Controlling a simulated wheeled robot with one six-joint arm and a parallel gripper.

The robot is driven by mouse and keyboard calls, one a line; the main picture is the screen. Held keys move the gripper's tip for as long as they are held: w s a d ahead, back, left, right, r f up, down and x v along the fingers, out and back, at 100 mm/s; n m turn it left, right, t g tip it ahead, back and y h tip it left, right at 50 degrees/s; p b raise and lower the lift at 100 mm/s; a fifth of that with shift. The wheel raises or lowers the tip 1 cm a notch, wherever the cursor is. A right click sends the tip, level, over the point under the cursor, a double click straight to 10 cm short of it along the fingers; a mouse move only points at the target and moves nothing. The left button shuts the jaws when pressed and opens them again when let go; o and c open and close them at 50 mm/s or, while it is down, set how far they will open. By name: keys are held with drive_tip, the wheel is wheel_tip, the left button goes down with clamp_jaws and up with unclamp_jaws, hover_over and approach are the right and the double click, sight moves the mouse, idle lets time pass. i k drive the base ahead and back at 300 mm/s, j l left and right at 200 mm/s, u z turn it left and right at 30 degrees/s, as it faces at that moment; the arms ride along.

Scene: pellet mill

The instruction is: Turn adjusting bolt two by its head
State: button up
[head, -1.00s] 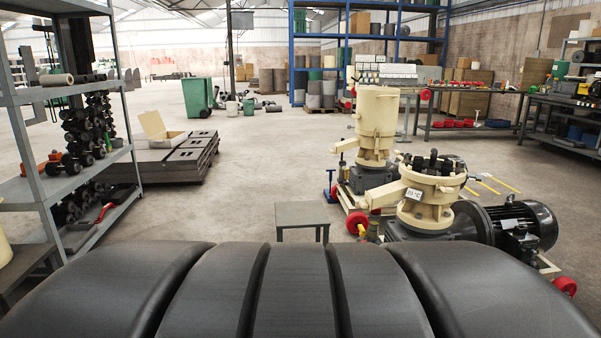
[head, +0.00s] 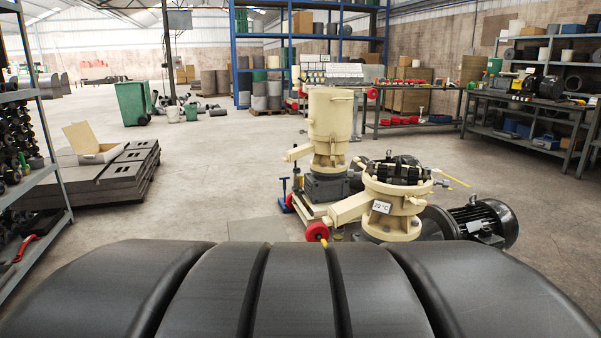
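The near pellet mill (head: 390,203) is a cream, round, open-topped housing with a white "20 °C" label (head: 381,207) on its front. A dark roller assembly (head: 396,170) with black upright parts sits in its top. The adjusting bolts are too small and dark to tell apart, and I cannot tell which is bolt two. My gripper and arm are not in view; only my own dark body fills the bottom of the head view.
A second, taller cream mill (head: 331,138) stands behind left. A black motor (head: 480,222) lies to the right of the near mill. A grey shelf (head: 42,160) and stacked plates (head: 105,175) stand left. Workbenches (head: 530,112) stand back right. Floor between plates and mills is clear.

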sight(351, 174)
drive_tip(key=i+j+z, duration=0.25)
drive_tip(key=i, duration=0.15)
drive_tip(key=i+j+z, duration=0.45)
drive_tip(key=i, duration=0.3)
drive_tip(key=i+j+z, duration=0.25)
drive_tip(key=j, duration=0.2)
drive_tip(key=i+j+z, duration=0.5)
drive_tip(key=j, duration=0.45)
drive_tip(key=i+j+z, duration=0.2)
drive_tip(key=j, duration=0.35)
drive_tip(key=i+l+u, duration=0.2)
drive_tip(key=l+u, duration=0.2)
drive_tip(key=l, duration=0.1)
